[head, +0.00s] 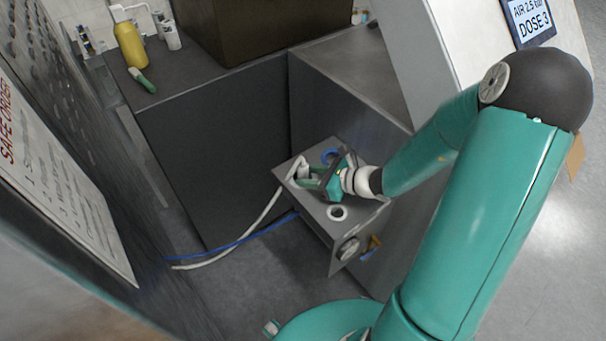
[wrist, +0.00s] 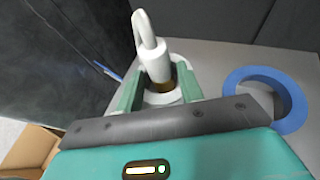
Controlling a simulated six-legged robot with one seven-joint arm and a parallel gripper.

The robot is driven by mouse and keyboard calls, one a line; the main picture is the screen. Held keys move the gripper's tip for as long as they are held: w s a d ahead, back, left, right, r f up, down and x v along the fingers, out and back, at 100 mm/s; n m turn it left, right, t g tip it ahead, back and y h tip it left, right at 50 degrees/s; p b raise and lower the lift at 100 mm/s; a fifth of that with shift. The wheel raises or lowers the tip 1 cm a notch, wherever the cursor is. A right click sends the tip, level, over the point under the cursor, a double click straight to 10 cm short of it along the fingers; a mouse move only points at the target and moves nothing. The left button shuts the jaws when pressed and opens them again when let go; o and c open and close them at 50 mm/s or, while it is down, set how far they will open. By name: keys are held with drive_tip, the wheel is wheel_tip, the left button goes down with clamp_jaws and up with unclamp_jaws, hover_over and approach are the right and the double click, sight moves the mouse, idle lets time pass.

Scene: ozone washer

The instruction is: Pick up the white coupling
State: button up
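The white coupling (head: 301,168) stands upright at the far left corner of a small grey ledge (head: 315,212), with a white hose running off it. My gripper (head: 313,181) reaches in from the right, low over the ledge. In the wrist view its two green fingers (wrist: 158,90) are apart, one on each side of the coupling's base. A gap shows beside the coupling; firm contact does not show.
A blue ring (wrist: 268,98) lies right of my gripper. The white hose (head: 240,250) and a blue hose (head: 225,248) run down left. Dark cabinet walls (head: 215,155) stand behind; a sign panel (head: 60,180) is at left.

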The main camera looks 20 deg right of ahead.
drive_tip(key=shift+w, duration=0.15)
drive_tip(key=shift+c, duration=0.3)
clamp_jaws()
drive_tip(key=shift+r, duration=0.1)
